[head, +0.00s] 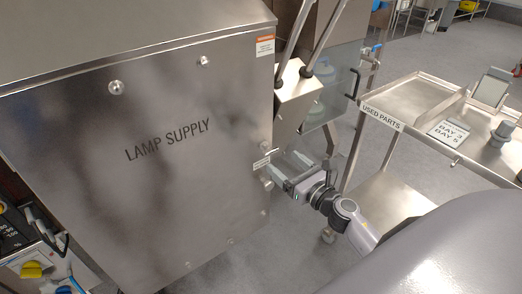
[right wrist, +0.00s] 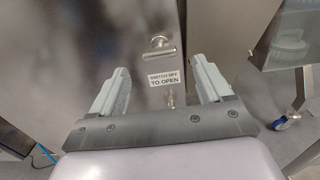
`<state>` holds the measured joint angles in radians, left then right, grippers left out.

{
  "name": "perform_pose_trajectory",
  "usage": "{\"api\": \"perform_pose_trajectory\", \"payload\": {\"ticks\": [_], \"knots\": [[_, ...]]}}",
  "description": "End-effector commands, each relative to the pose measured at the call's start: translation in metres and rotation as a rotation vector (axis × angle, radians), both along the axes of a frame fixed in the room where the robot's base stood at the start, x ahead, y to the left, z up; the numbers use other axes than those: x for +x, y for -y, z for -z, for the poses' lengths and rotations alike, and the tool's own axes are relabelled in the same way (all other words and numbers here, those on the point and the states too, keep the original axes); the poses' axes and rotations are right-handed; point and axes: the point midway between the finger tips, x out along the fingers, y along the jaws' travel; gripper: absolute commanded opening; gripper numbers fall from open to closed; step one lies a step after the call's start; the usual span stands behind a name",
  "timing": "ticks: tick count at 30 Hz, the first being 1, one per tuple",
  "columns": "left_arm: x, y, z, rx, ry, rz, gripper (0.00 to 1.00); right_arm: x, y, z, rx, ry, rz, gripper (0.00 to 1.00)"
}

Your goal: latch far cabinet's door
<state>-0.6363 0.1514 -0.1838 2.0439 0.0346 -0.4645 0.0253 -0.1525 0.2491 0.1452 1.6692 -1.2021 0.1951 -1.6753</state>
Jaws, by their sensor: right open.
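The large steel cabinet (head: 130,190) marked LAMP SUPPLY fills the left of the head view. Its front looks flush with its frame, though I cannot tell whether the door is fully seated. At its right edge is a small latch handle (head: 266,147), seen in the right wrist view as a metal T-shaped handle (right wrist: 160,47) with its bar roughly level. A label (right wrist: 163,79) reading SWITCH OFF TO OPEN sits below it. My right gripper (head: 280,167) is open and empty, its fingers (right wrist: 161,66) either side of the label, with the handle beyond the tips. My left gripper is not in view.
A steel box (head: 298,95) and slanting rods (head: 328,38) stand just behind the gripper. A USED PARTS trolley (head: 380,118) is at the right. Yellow and blue knobs (head: 32,270) show at lower left. Open grey floor (head: 225,272) lies below the cabinet.

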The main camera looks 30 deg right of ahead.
Motion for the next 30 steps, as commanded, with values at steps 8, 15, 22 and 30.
{"api": "perform_pose_trajectory", "payload": {"ticks": [8,15,22,30], "knots": [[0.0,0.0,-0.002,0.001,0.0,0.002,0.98,0.027,-0.002,-0.002,-0.002,0.002,0.0,0.79],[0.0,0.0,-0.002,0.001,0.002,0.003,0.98,0.056,-0.005,0.0,0.0,0.002,0.0,0.79],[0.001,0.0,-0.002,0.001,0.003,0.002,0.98,0.069,-0.006,0.0,-0.001,0.001,0.0,0.79],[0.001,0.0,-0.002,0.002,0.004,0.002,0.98,0.07,-0.006,0.0,0.0,0.0,0.0,0.79]]}}
